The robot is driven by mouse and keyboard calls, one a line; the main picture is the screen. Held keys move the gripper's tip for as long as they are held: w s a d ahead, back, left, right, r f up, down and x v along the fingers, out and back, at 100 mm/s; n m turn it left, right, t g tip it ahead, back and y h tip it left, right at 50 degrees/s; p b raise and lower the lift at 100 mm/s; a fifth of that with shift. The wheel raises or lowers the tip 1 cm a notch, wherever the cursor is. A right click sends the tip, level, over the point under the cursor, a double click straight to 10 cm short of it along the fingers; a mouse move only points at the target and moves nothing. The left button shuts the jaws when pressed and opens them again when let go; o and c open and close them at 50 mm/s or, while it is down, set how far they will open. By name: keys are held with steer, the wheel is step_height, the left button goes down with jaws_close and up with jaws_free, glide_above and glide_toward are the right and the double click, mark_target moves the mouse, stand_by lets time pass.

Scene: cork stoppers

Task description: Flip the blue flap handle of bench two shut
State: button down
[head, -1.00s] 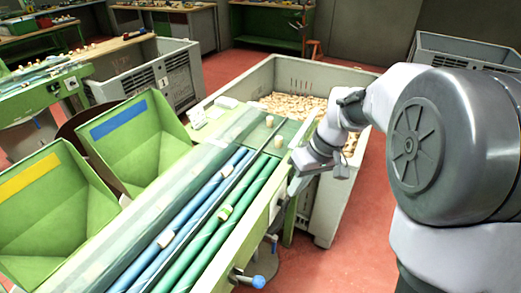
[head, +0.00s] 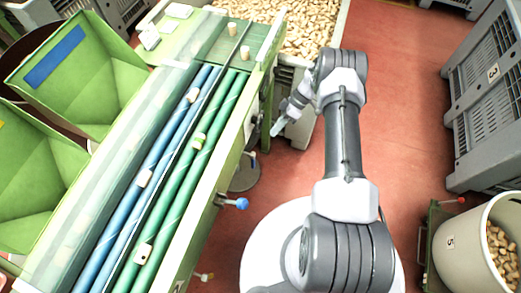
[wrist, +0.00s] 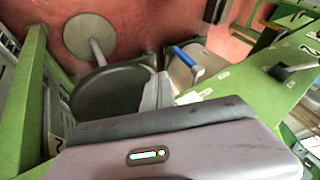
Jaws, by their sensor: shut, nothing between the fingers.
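The blue flap handle (head: 240,203) sticks out from the aisle side of the green bench (head: 215,185) on a short metal stem. In the wrist view the blue handle (wrist: 188,62) shows as a blue bar above centre, beside the green bench side. My gripper (head: 277,130) is shut and empty. It hangs beside the bench's aisle side, farther up the picture than the handle and apart from it. The fingertips (wrist: 158,88) show left of and below the handle in the wrist view. The flap's exact position is hard to tell.
Blue and green rollers with several corks run along the bench top. A round dark stool seat (wrist: 112,92) is near the gripper. A cork-filled crate (head: 340,25) stands at the bench end. A grey crate (head: 490,90) and cork bucket (head: 480,245) stand right. Red floor between is clear.

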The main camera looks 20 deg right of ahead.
steer(key=s+a+f+b, duration=0.1)
steer(key=s+a+f, duration=0.3)
steer(key=a+f, duration=0.3)
steer(key=shift+s+a+f+b, duration=0.25)
steer(key=shift+s+a+b, duration=0.15)
steer(key=shift+a, duration=0.25)
steer(key=shift+s, duration=0.15)
